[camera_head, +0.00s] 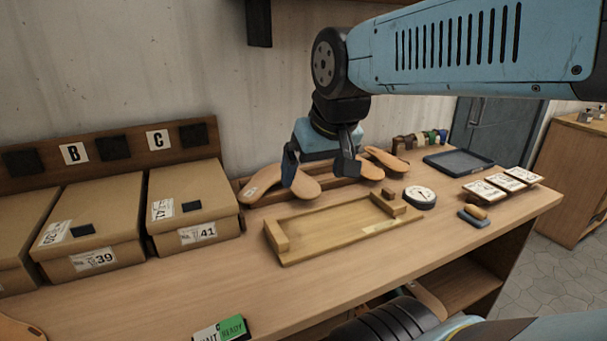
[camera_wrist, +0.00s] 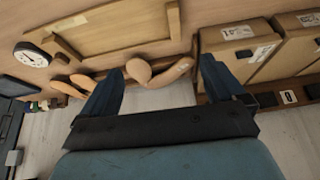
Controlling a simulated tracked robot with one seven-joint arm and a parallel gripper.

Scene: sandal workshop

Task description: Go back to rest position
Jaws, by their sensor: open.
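My gripper (camera_head: 320,172) is open and hangs above the back of the workbench, in front of the tan sandal soles. Its two dark blue fingers are spread wide in the wrist view (camera_wrist: 160,78), with nothing held between them. One sole (camera_head: 262,184) lies partly behind the gripper in the head view; it also shows between and beyond the fingers in the wrist view (camera_wrist: 165,73). More soles (camera_head: 387,160) lie to the right of the gripper. My blue arm reaches in from the upper right.
Cardboard boxes (camera_head: 193,203) stand at the left below a lettered board (camera_head: 110,157). A wooden tray (camera_head: 335,238) lies in front of the gripper. A round dial (camera_head: 420,196), white cards (camera_head: 502,181) and a dark tray (camera_head: 442,164) are at the right. The front bench top is mostly clear.

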